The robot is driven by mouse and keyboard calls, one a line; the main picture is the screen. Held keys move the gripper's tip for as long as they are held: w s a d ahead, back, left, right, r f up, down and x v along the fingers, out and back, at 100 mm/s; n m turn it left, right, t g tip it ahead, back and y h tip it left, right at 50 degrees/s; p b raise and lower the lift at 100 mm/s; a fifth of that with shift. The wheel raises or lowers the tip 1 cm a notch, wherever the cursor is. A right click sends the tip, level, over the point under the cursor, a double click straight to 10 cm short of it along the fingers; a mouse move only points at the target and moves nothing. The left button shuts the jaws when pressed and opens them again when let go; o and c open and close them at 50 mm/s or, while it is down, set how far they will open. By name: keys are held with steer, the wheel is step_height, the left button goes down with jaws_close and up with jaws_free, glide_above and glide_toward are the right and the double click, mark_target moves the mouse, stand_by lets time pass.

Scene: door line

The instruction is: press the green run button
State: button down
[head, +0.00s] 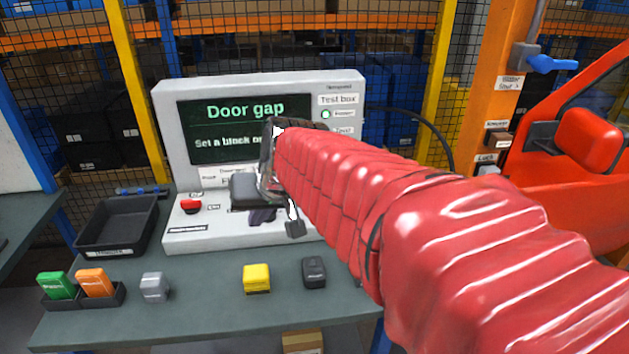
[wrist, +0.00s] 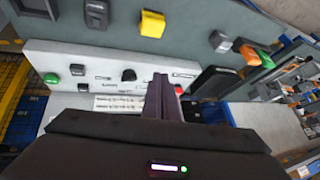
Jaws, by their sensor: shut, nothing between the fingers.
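The green button (wrist: 78,69) is a round dome at the left end of the light console panel (wrist: 60,56) in the wrist view. In the head view my red arm hides that end of the console. My gripper (wrist: 162,80) is shut and empty, its dark fingers over the panel between a black knob (wrist: 128,74) and the red button (wrist: 178,90). The green button is well to the left of the fingertips, apart from them. In the head view the dark fingers of my gripper (head: 262,215) show low over the console, right of the red button (head: 190,206).
The test box screen (head: 240,130) reads "Door gap" behind my gripper. Grey (head: 154,287), yellow (head: 256,278) and black (head: 314,271) blocks stand along the bench front. A black tray (head: 118,227) lies left. A red door (head: 580,150) stands right.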

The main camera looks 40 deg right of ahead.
steer(key=w+d+f+m+t+h, duration=0.1)
steer(key=w+d+m, duration=0.2)
steer(key=w+d, duration=0.5)
steer(key=w+d+m, duration=0.2)
steer(key=w+d, duration=0.1)
steer(key=d, duration=0.9)
steer(key=w+d+f+m+h, duration=0.1)
steer(key=d+f+m, duration=0.1)
steer(key=d, duration=0.8)
steer(key=d+f+m+h, duration=0.1)
steer(key=d+f+m, duration=0.1)
steer(key=d, duration=0.8)
steer(key=shift+w+d+f+t+h, duration=0.15)
steer(key=shift+w+f+t+h, duration=0.2)
steer(key=shift+f, duration=0.5)
steer(key=shift+f, duration=0.2)
steer(key=shift+f, duration=4.2)
steer(key=shift+f, duration=0.1)
steer(key=shift+s+f, duration=0.1)
steer(key=shift+f, duration=0.15)
